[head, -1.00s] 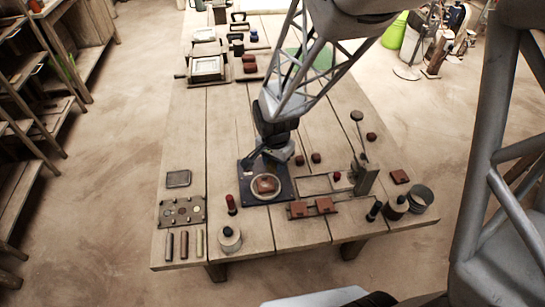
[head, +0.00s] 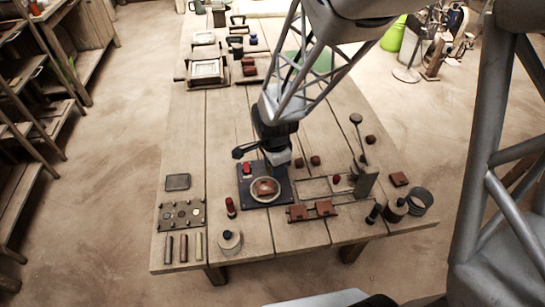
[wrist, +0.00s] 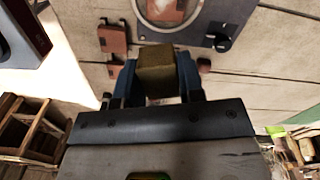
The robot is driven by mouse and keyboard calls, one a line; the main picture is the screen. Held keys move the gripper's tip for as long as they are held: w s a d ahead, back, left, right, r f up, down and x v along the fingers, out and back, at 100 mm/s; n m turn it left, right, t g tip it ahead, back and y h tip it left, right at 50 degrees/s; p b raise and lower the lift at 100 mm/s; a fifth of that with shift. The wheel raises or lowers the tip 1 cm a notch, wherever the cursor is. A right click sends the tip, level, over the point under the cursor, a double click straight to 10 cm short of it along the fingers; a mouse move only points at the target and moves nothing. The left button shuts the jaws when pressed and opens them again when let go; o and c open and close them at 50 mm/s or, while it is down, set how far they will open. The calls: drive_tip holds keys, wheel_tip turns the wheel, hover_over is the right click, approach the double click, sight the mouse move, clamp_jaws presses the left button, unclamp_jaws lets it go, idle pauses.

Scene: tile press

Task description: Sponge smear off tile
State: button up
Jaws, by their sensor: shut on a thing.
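My gripper (wrist: 158,82) is shut on a brown-olive sponge block (wrist: 157,64), held between its two blue fingers in the wrist view. In the head view my gripper (head: 279,158) is just above the far right edge of a dark blue plate (head: 249,196), and the sponge is hard to make out there. The plate carries a round pale ring (head: 252,195) with a reddish-brown tile (head: 265,187) inside it. In the wrist view the tile (wrist: 168,8) shows a paler patch and is cut by the top edge. The sponge appears apart from the tile.
Red-brown tiles (head: 324,207) lie on a rail to the right of the plate, near an upright lever (head: 357,135). A punched plate (head: 181,214) lies farther left.

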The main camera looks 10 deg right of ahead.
sight(267, 188)
drive_tip(key=m, duration=0.2)
drive_tip(key=shift+m, duration=0.4)
drive_tip(key=shift+f, duration=0.15)
drive_tip(key=shift+f, duration=3.75)
drive_tip(key=shift+a, duration=0.7)
drive_tip(key=shift+c, duration=0.3)
drive_tip(key=shift+a+f, duration=0.15)
drive_tip(key=shift+a, duration=0.25)
drive_tip(key=shift+s+a, duration=0.15)
drive_tip(key=shift+a, duration=1.75)
drive_tip(key=shift+d, duration=3.05)
drive_tip(key=shift+r, duration=4.05)
